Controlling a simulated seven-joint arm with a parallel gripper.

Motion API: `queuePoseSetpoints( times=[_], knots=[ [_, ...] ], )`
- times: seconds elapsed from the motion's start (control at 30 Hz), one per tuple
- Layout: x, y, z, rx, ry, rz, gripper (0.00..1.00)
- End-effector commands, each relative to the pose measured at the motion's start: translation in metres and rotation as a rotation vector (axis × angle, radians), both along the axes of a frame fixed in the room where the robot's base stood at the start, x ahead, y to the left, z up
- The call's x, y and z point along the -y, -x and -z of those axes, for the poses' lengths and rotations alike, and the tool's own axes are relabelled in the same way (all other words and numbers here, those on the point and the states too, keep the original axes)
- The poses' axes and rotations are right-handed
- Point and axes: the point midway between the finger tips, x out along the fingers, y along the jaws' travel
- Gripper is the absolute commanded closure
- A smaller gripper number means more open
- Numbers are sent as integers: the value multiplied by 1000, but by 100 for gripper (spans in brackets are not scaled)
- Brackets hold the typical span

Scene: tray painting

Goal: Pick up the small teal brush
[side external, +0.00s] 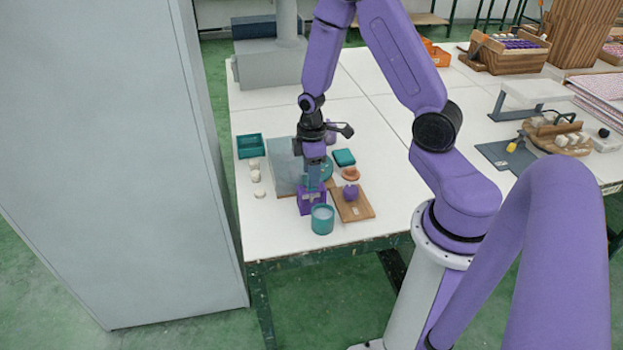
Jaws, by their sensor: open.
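My gripper (313,178) points straight down over a small purple box-shaped holder (311,203) near the front of the white table. Its jaws are open, with the fingertips just above or at the holder's top. The small teal brush cannot be made out clearly. A bluish-teal upright shape shows at the fingertips above the holder, but I cannot tell whether it is the brush or part of the fingers. Any contact there is too small to see.
A teal cup (322,221) stands close in front of the holder. A wooden board (357,210) with a purple item (350,192) lies to the right. A tall grey cabinet (110,150) borders the table's left side.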

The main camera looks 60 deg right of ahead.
Motion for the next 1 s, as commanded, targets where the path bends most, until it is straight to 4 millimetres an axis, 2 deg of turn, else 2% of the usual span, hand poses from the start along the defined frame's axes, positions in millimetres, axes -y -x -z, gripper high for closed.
queuePoseSetpoints(
  times=[0.23,0.27,0.3,0.4,0.83,1.0],
  knots=[
    [0,0,1,1,0,0,53],
    [0,0,1,1,0,0,56],
    [0,0,1,1,-1,0,69],
    [0,0,1,1,-1,0,100],
    [0,0,0,1,0,0,100],
    [0,-1,-6,4,0,0,100]
  ],
)
